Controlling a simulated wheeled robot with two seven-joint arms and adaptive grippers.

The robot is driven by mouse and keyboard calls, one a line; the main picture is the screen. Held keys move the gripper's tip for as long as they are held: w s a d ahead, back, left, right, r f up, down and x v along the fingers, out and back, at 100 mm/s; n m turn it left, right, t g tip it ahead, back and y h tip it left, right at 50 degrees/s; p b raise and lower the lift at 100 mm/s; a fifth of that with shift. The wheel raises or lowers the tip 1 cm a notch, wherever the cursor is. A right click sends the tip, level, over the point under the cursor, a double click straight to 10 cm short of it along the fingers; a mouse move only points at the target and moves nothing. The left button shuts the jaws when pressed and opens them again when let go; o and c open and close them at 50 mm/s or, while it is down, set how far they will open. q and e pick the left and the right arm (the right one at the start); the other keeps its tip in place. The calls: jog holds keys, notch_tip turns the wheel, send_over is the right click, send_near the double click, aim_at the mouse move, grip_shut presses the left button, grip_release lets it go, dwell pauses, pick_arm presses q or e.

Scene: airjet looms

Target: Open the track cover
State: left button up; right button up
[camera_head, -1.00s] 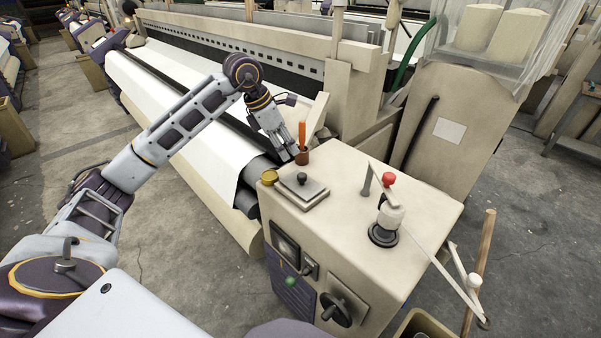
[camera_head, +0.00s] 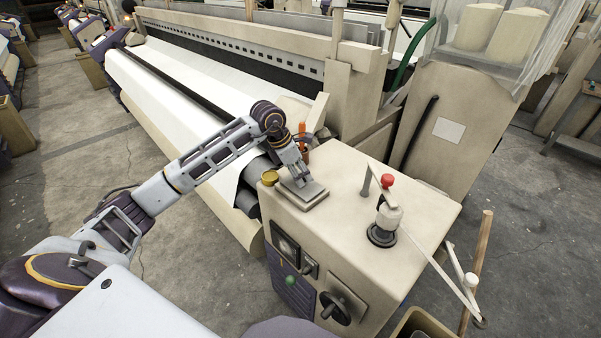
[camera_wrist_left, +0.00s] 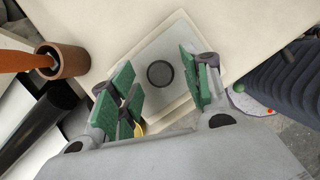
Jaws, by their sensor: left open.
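The track cover appears to be the small grey square plate (camera_head: 314,197) on top of the beige cabinet, at its near left corner. In the left wrist view this plate (camera_wrist_left: 150,48) lies flat with a round dark knob (camera_wrist_left: 160,73) at its middle. My left gripper (camera_head: 301,182) is over the plate and hides the knob in the head view. In the left wrist view the gripper's green-padded fingers (camera_wrist_left: 163,88) are apart, on either side of the knob, with nothing held. Whether the fingers touch the plate cannot be told. My right gripper is not in view.
An orange-handled tool (camera_head: 302,130) stands in a brown cup (camera_wrist_left: 68,61) close behind the gripper. A yellow cap (camera_head: 269,177) is left of the plate. A red button (camera_head: 388,180) and white-topped fitting (camera_head: 388,218) stand to the right.

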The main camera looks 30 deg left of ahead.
pick_arm(q)
jog(key=shift+w+d+f, duration=0.15)
jog(key=shift+f, duration=0.2)
grip_shut()
